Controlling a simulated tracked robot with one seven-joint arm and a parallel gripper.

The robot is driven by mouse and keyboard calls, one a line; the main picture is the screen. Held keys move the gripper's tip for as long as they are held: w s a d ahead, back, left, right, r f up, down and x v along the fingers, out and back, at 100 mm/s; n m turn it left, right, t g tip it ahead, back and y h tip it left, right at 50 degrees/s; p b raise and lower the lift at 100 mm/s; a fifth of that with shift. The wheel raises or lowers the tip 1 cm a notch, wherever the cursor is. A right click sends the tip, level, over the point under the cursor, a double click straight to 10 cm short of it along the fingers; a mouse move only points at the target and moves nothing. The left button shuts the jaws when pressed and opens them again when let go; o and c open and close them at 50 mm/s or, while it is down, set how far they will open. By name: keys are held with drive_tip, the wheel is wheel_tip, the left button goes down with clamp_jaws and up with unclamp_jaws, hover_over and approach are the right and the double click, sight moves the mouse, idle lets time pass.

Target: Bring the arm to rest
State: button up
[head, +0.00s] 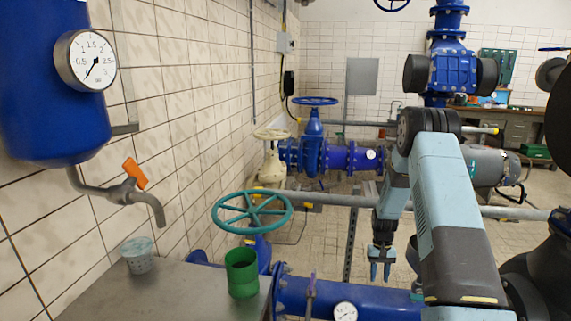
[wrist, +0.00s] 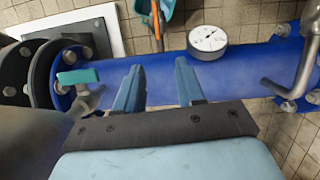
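My gripper (head: 380,275) hangs at the end of my light-blue arm, right of centre in the head view, with its fingers pointing down. In the wrist view the two blue fingers (wrist: 158,78) stand apart with nothing between them. The gripper is open and empty. It appears above or near a blue pipe (wrist: 245,68) that crosses the wrist view behind the fingertips. I cannot tell the exact distance to the pipe.
A metal table (head: 190,288) at the lower left bears a green cup (head: 241,273) and a pale cup (head: 138,256), below an orange-handled tap (head: 134,178). A teal handwheel (head: 252,212) stands beside it. A gauge (wrist: 208,40) sits on the pipe. Tiled floor lies beyond.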

drive_tip(key=s+a+r+t, duration=0.1)
drive_tip(key=s+a+r, duration=0.15)
drive_tip(key=r, duration=0.95)
drive_tip(key=s+a+r+t, duration=0.2)
drive_tip(key=s+r, duration=0.2)
drive_tip(key=r, duration=0.7)
drive_tip(key=s+a+r+t, duration=0.1)
drive_tip(key=s+a+r, duration=0.15)
drive_tip(key=r, duration=0.95)
drive_tip(key=s+a+r+t, duration=0.1)
drive_tip(key=s+r, duration=0.3)
drive_tip(key=s, duration=0.5)
drive_tip(key=s+a+r+n+t, duration=0.1)
drive_tip(key=s+r, duration=0.3)
drive_tip(key=s, duration=0.4)
drive_tip(key=s+a+r+t, duration=0.2)
drive_tip(key=s+r, duration=0.3)
drive_tip(key=s, duration=0.4)
drive_tip(key=shift+s+a+n+t, duration=0.3)
drive_tip(key=shift+s+a+t, duration=0.05)
drive_tip(key=shift+t, duration=0.05)
drive_tip(key=shift+r, duration=0.1)
idle(1.4)
